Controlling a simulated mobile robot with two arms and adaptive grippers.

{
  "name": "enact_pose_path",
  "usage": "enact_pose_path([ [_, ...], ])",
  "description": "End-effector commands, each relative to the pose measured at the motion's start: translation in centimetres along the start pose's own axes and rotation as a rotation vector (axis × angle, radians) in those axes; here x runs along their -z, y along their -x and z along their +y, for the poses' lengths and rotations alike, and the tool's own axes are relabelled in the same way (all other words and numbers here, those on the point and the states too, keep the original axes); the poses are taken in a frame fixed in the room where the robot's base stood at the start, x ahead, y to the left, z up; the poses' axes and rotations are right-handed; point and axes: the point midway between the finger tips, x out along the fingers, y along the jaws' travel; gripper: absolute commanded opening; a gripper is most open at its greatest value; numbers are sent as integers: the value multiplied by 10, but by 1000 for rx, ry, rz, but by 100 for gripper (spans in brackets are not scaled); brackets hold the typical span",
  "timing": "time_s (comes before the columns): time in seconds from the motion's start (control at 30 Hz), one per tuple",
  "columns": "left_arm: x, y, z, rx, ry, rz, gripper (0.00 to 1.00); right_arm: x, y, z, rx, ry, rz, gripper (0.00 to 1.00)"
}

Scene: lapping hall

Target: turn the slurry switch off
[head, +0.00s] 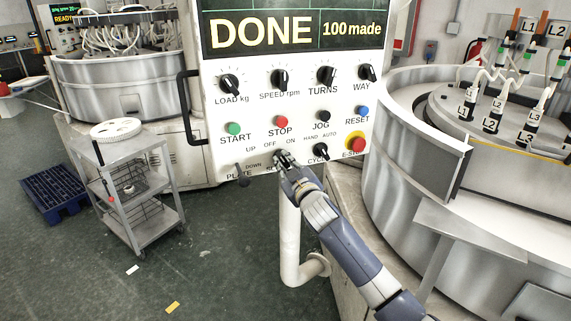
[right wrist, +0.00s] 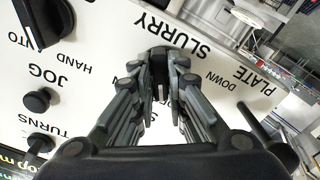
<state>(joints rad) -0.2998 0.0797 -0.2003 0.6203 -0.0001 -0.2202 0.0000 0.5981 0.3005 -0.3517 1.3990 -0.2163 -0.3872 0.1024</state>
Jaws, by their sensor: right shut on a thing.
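The slurry switch is a small black knob on the white control panel (head: 300,105), under the OFF and ON labels. In the head view my right gripper (head: 283,160) is at it and hides most of it and its label. In the right wrist view the black knob (right wrist: 158,56) sits between the two fingers of the right gripper (right wrist: 163,80), which are closed on it, beside the word SLURRY. I cannot tell which way the knob points. My left gripper is not in view.
The plate lever (head: 243,175) is left of the gripper. The cycle knob (head: 320,151) and red emergency stop (head: 355,142) are to the right. The screen (head: 295,30) reads DONE, 100 made. A grey trolley (head: 140,195) stands at left; a white pipe (head: 290,235) stands below the panel.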

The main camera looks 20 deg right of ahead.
Motion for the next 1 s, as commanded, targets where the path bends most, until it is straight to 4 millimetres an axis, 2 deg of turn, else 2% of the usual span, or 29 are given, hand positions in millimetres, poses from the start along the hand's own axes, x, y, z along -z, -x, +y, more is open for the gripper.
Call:
enact_pose_path([
  [0.2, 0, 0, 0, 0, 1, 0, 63, 0, 0, 0, -1, 5, 0, 0],
  [0.23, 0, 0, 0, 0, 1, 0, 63, 0, 0, 0, -1, 5, 0, 16],
  [0.3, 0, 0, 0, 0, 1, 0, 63, 0, 0, 0, -1, 5, 0, 31],
  [0.33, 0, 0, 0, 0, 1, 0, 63, 0, 0, 0, 0, 5, 0, 33],
  [0.73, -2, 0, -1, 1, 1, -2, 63, -1, 3, 0, 0, 2, 0, 33],
  [0.87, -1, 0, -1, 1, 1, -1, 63, -1, 15, 0, 0, 2, -1, 33],
  [1.0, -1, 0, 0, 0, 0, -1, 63, -1, 35, -1, 2, 2, 0, 33],
])
